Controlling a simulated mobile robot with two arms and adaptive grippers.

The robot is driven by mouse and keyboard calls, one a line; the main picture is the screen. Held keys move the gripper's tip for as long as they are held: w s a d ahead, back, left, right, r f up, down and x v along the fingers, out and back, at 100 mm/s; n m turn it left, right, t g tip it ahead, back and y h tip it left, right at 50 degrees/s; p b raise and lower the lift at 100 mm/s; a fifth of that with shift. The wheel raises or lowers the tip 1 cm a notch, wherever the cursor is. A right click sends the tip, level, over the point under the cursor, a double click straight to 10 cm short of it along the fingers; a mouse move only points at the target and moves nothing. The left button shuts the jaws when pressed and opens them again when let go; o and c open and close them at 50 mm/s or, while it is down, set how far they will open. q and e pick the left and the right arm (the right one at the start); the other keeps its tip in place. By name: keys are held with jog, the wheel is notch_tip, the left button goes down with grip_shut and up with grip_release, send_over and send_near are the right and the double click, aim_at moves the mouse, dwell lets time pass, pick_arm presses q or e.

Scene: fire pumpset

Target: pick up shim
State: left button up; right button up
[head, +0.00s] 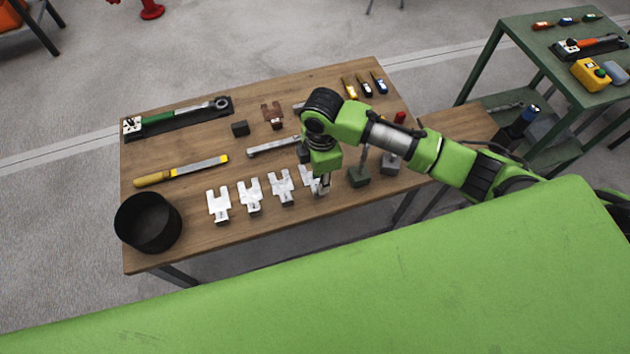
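Several silver fork-shaped shims lie in a row near the front edge of the wooden table: the leftmost shim (219,206), a second shim (250,196), a third shim (283,187) and the rightmost shim (307,178). My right gripper (321,187) points down at the rightmost shim and partly hides it. I cannot tell whether its fingers touch the shim or are closed around it. A brown, rusty-looking fork-shaped piece (272,115) lies farther back. My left gripper is not in view.
A green table (520,45) stands at right.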

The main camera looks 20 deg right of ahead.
jog(key=shift+a+f+p, duration=0.15)
jog(key=shift+f, duration=1.45)
jog(key=shift+a+f+p, duration=0.15)
jog(key=shift+f, duration=1.4)
grip_shut()
